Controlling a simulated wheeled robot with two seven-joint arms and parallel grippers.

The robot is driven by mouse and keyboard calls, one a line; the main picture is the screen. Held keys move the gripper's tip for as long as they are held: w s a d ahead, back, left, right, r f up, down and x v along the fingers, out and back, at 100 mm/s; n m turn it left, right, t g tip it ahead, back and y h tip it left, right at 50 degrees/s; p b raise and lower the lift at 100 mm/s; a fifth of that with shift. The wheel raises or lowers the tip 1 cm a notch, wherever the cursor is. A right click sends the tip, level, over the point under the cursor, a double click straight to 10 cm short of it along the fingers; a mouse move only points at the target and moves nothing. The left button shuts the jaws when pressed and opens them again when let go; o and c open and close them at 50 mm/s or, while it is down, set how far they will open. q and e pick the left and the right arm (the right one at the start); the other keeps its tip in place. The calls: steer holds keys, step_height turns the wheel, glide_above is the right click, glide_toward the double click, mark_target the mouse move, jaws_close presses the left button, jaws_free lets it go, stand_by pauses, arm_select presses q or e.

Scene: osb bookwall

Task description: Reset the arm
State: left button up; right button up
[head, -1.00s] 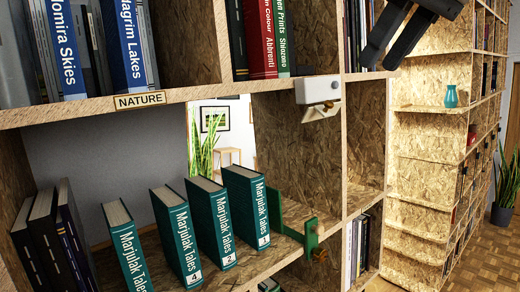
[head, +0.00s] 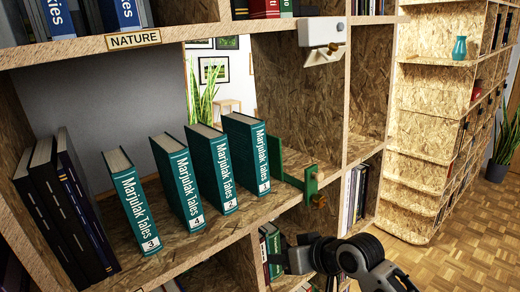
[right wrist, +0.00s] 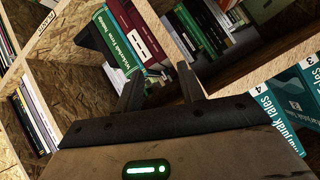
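My right arm comes in at the bottom right of the head view, in front of the lower shelf; its dark wrist parts show there. In the right wrist view my right gripper (right wrist: 160,82) has its two fingers apart with nothing held between them. Books on a lower shelf show beyond them, including a green one (right wrist: 120,45) and a dark red one (right wrist: 143,35). My left gripper is in neither current view.
Several green Marjulak Tales books (head: 178,180) stand on the middle shelf, between dark books (head: 65,205) and a green bookend (head: 308,183). A white device (head: 322,32) hangs under the shelf above. Open wooden floor (head: 460,250) lies at right.

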steer(key=s+d+f+m+t+h, duration=0.1)
steer(key=s+d+f+m, duration=0.15)
steer(key=s+f, duration=0.9)
steer(key=s+d+f+h, duration=0.2)
steer(key=s+d+f, duration=0.1)
steer(key=s+f, duration=0.2)
steer(key=s+d+f+h, duration=0.1)
steer(key=s+d+f, duration=0.3)
steer(key=s, duration=0.6)
steer(key=shift+s+d+f+t+h, duration=0.15)
steer(key=shift+d+f+t+h, duration=0.05)
steer(key=shift+f+t+h, duration=0.25)
stand_by(0.4)
